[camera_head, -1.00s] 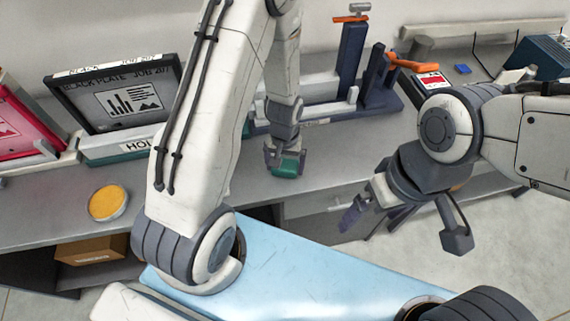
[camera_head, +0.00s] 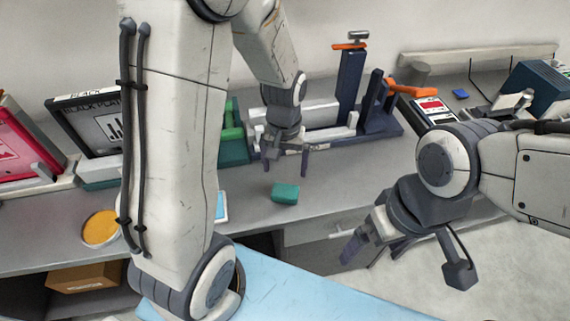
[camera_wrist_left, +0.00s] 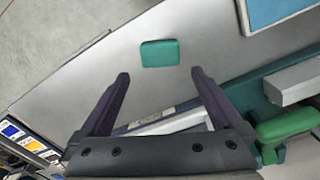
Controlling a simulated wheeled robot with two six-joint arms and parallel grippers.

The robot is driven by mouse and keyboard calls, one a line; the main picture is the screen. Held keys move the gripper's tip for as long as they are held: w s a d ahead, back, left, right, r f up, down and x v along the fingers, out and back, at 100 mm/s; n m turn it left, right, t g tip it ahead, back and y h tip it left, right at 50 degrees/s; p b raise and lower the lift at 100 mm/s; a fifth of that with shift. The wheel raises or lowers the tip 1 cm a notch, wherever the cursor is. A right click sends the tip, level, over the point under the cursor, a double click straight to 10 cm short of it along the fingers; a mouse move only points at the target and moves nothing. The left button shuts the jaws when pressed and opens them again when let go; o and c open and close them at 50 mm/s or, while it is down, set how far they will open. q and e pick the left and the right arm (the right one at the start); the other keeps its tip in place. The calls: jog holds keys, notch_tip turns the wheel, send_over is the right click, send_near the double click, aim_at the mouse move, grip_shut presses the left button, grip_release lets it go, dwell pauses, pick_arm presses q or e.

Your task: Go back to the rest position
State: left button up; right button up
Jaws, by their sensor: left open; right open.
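My left gripper (camera_head: 287,165) is open and empty above the grey bench, beside the dark blue stand. A small green block (camera_head: 285,193) lies on the bench below and in front of it, apart from its fingers. In the left wrist view the green block (camera_wrist_left: 159,53) lies beyond the two spread fingertips (camera_wrist_left: 160,75), with bare bench around it. My right gripper (camera_head: 402,262) is open and empty at the right, in front of the bench edge.
The bench (camera_head: 335,190) is clear near the block. A yellow disc (camera_head: 100,228) sits at left, by the black plate frame (camera_head: 95,130) and red frame (camera_head: 22,140). A blue stand (camera_head: 350,85) with an orange lever stands behind. A cardboard box (camera_head: 85,277) is below.

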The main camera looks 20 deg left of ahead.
aim_at(285, 190)
pick_arm(q)
jog(key=shift+r, duration=0.35)
notch_tip(285, 190, down, 12)
jog(key=shift+f+p, duration=0.1)
jog(key=shift+p, duration=0.75)
notch_tip(285, 190, up, 2)
jog(key=shift+r+b, duration=0.1)
jog(key=shift+b, duration=0.25)
jog(key=shift+r, duration=0.95)
